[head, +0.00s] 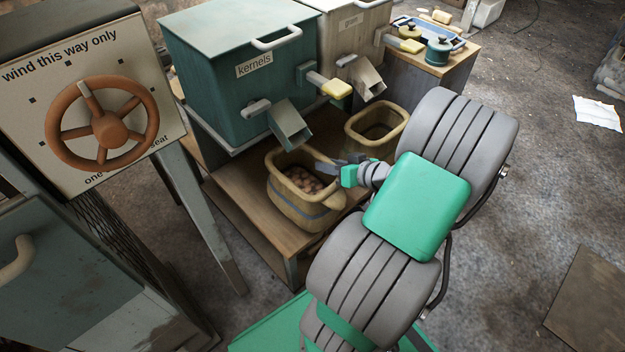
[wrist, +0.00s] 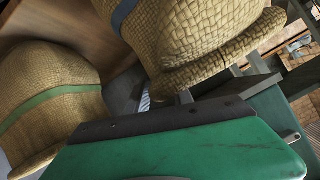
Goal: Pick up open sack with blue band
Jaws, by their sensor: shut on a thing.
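The open sack with the blue band (head: 296,208) stands on the low wooden shelf under the kernels spout and holds brown kernels. Its rounded rim is upright and open. In the wrist view this sack (wrist: 185,32) fills the top middle, with part of its blue band at the upper left. My gripper (head: 335,165) is at the right-hand side of its rim, shut on it. In the wrist view my gripper (wrist: 185,92) has its dark fingers at the rim; the exact contact is partly hidden by the green gripper body.
A second open sack (head: 378,124) stands close behind to the right; its green band shows in the wrist view (wrist: 52,98). The teal kernels bin (head: 240,90) and its spout (head: 289,122) overhang the front sack. A crank-wheel panel (head: 105,125) stands left. Floor at right is mostly clear.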

